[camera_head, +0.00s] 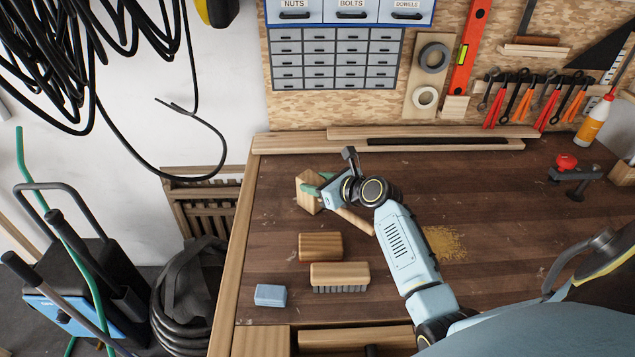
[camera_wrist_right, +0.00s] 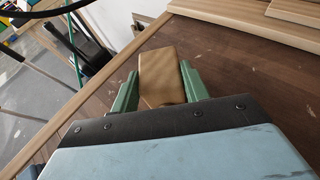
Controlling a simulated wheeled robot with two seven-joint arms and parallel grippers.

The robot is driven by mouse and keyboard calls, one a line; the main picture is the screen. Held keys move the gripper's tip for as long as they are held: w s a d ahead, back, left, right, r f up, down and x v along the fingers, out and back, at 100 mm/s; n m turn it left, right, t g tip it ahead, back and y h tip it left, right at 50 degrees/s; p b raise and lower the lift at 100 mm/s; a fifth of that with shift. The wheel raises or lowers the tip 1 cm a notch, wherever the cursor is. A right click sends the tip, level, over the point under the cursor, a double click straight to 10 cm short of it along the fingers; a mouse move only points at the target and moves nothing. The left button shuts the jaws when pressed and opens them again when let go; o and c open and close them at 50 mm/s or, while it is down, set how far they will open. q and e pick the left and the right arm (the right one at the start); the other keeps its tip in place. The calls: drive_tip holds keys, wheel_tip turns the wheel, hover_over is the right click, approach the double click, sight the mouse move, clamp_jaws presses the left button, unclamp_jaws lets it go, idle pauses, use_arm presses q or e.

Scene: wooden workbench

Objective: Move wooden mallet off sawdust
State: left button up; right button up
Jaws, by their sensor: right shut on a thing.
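The wooden mallet has a blocky light-wood head (camera_head: 306,194) and a pale handle (camera_head: 354,221). It is at the left part of the bench, with the handle pointing down and right, partly behind my arm. My right gripper (camera_head: 318,187) is shut on the mallet head. In the right wrist view the head (camera_wrist_right: 161,74) sits between the two green fingers (camera_wrist_right: 158,90). I cannot tell whether the mallet touches the bench. The sawdust (camera_head: 445,243) is a small yellowish patch to the right of my forearm, apart from the mallet. My left gripper is not in view.
On the wooden bench (camera_head: 275,230), a wood block (camera_head: 320,246), a brush (camera_head: 340,274) and a blue block (camera_head: 270,295) lie below the mallet. Planks (camera_head: 290,144) line the back edge. A red-knobbed clamp (camera_head: 572,178) and a glue bottle (camera_head: 594,122) stand at right.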

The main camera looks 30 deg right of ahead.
drive_tip(key=o, duration=1.3)
drive_tip(key=shift+s+r, duration=0.2)
wheel_tip(320, 180, up, 4)
drive_tip(key=p, duration=0.2)
hover_over(352, 214)
drive_tip(key=shift+r, duration=0.2)
